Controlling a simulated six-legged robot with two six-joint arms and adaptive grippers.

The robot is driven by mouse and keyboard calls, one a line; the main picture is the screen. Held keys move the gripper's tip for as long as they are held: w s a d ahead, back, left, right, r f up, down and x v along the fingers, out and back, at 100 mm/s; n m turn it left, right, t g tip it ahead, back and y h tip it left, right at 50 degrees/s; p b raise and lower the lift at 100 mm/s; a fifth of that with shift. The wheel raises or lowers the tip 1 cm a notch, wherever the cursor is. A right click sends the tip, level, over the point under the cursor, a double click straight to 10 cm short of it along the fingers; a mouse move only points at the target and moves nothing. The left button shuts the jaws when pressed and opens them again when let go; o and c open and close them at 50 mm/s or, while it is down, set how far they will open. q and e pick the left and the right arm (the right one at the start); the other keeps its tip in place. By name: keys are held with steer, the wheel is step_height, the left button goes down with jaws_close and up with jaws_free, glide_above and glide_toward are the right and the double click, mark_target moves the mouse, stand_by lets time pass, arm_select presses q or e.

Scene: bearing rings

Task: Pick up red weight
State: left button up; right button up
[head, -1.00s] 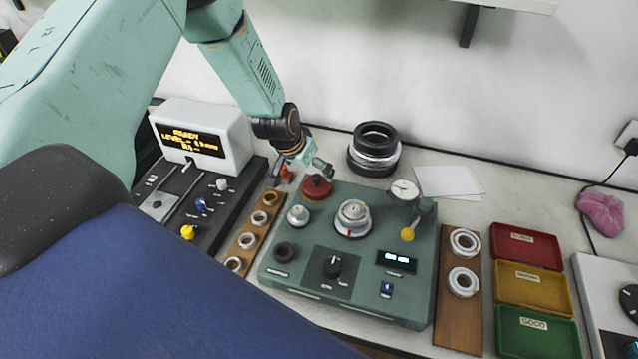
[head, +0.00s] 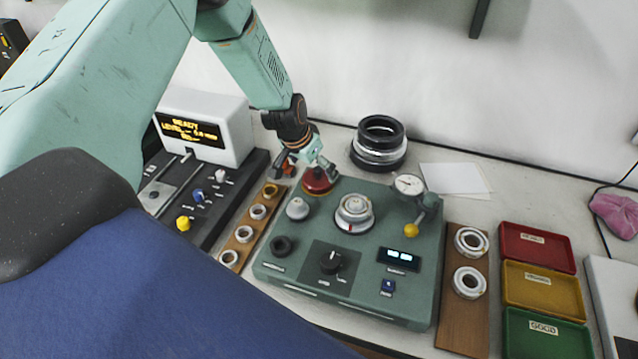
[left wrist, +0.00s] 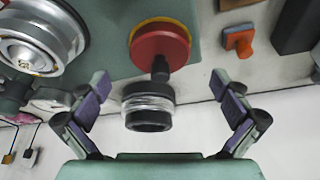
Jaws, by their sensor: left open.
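The red weight (head: 317,184) is a round red disc on the back left corner of the green instrument (head: 330,292). In the left wrist view the red weight (left wrist: 148,45) shows near the top middle, with a dark knob and a yellow ring around its edge. My left gripper (head: 324,168) is open and empty, close above the weight, and partly covers it in the head view. In the left wrist view my left gripper (left wrist: 160,88) has its fingers spread wide, with the weight between and beyond them. Contact cannot be made out. My right gripper is not in view.
A stack of dark and silver rings (head: 379,145) stands behind the instrument, close to the gripper. A grey knob (head: 298,208), a round dial (head: 354,211) and a gauge (head: 409,185) rise nearby. A wooden ring rack (head: 245,237) lies left; coloured trays (head: 538,246) lie right.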

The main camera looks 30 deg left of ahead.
mark_target(315, 173)
arm_select(q)
steer(key=b+x, duration=0.2)
steer(key=x, duration=0.1)
steer(key=shift+f+b, duration=0.35)
steer(key=shift+w+f, duration=0.3)
steer(key=shift+w, duration=0.1)
steer(key=shift+s, duration=0.1)
steer(key=shift+c, duration=0.2)
steer(key=shift+s+r, duration=0.1)
steer(key=shift+r, duration=0.05)
steer(key=shift+c, duration=1.4)
steer(key=c, duration=1.1)
steer(key=shift+w, duration=0.25)
steer(key=c, duration=0.4)
